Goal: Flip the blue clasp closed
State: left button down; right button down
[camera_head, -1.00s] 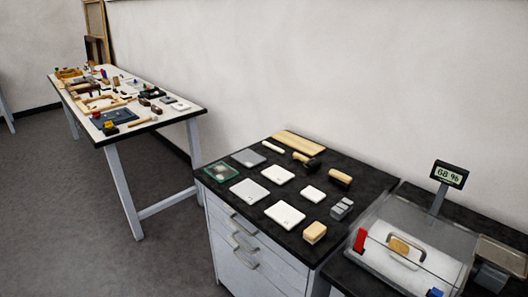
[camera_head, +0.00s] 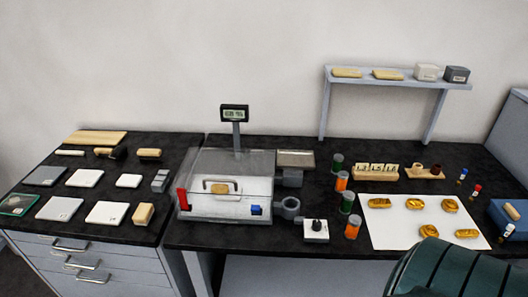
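The blue clasp (camera_head: 255,210) is small and sits low at the front right of a clear-lidded box (camera_head: 230,170). A red clasp (camera_head: 183,199) stands taller and upright at the box's front left. The clear lid is over the box, with a grey handle (camera_head: 217,181) and a tan block (camera_head: 219,188) showing around its middle. The blue clasp is too small to tell whether it catches the lid. Neither of my grippers is in view.
A display (camera_head: 234,114) stands behind the box. A grey ring holder (camera_head: 288,207) and a white block with a black knob (camera_head: 316,231) are close on its right. White tiles (camera_head: 107,213) lie left. A dark green ribbed shape (camera_head: 450,270) fills the lower right.

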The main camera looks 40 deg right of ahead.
aim_at(255, 209)
jog(key=k+z, duration=0.2)
jog(key=z, duration=0.15)
jog(key=k+z, duration=0.4)
jog(key=z, duration=0.25)
